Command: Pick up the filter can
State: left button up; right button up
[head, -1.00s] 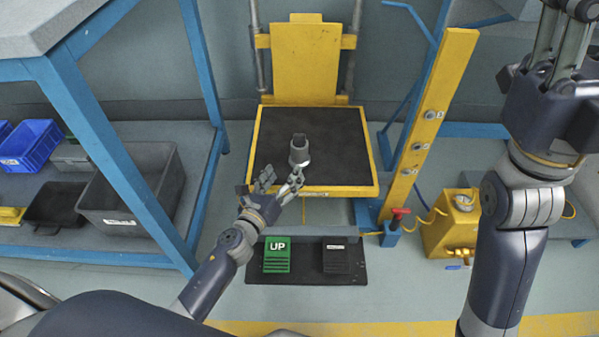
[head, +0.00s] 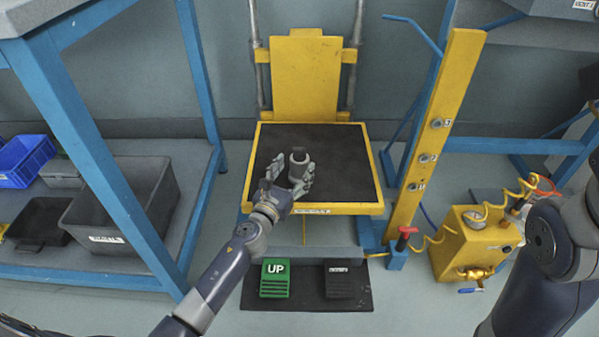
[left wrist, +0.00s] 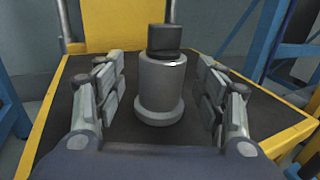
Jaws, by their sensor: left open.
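The filter can (left wrist: 160,85) is a grey metal cylinder with a wider base ring and a dark cap. It stands upright on the black mat of the yellow lift platform (head: 352,209). In the head view the can (head: 299,158) is partly hidden by my left gripper (head: 288,174). My left gripper is open, and in the left wrist view its fingers (left wrist: 160,92) stand on either side of the can with a gap on each side. My right gripper is out of view; only part of my right arm shows at the right edge.
A yellow post (head: 436,140) with buttons stands right of the platform. A yellow pump unit (head: 470,240) with a coiled hose is farther right. Green UP (head: 275,280) and black (head: 339,282) pedals lie on the floor. A blue-legged bench with a grey bin (head: 125,205) is at left.

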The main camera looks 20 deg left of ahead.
aim_at(296, 168)
pick_arm(q)
jog(key=shift+w+d+f+b, duration=0.15)
jog(key=shift+w+b, duration=0.05)
jog(key=shift+w, duration=0.7)
jog(key=shift+w+d+f+b, duration=0.1)
jog(key=shift+w+d+b, duration=0.1)
jog(key=shift+w, duration=0.65)
jog(key=c, duration=1.3)
jog(key=shift+r, duration=0.15)
